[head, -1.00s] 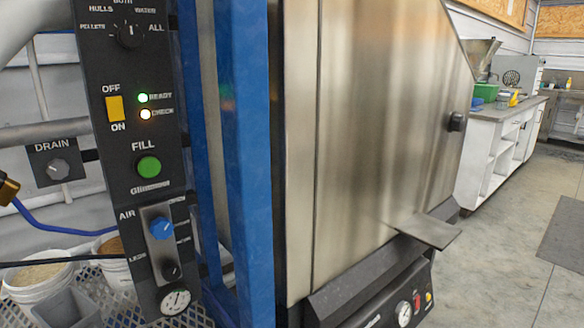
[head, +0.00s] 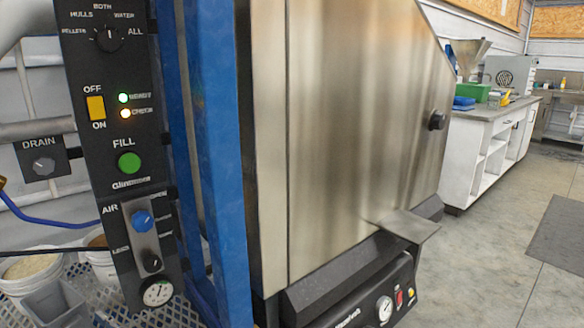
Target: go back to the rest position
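Neither of my grippers shows in the head view. The substrate hopper's control panel (head: 115,150) stands at the left, with a selector knob (head: 109,39) at its top and a yellow OFF/ON switch (head: 96,107). A green FILL button (head: 129,163) sits below. The READY lamp (head: 123,98) glows green and the CHECK lamp (head: 125,113) glows yellowish. A blue AIR knob (head: 142,221) and a gauge (head: 158,292) are lower down. The large steel body (head: 350,140) fills the middle.
A blue post (head: 215,150) stands beside the panel. A steel shelf (head: 408,225) juts from the body. White buckets (head: 30,275) stand at the lower left. A white counter (head: 490,140) is at the right. The floor (head: 480,250) at right is clear, with a dark mat (head: 560,240).

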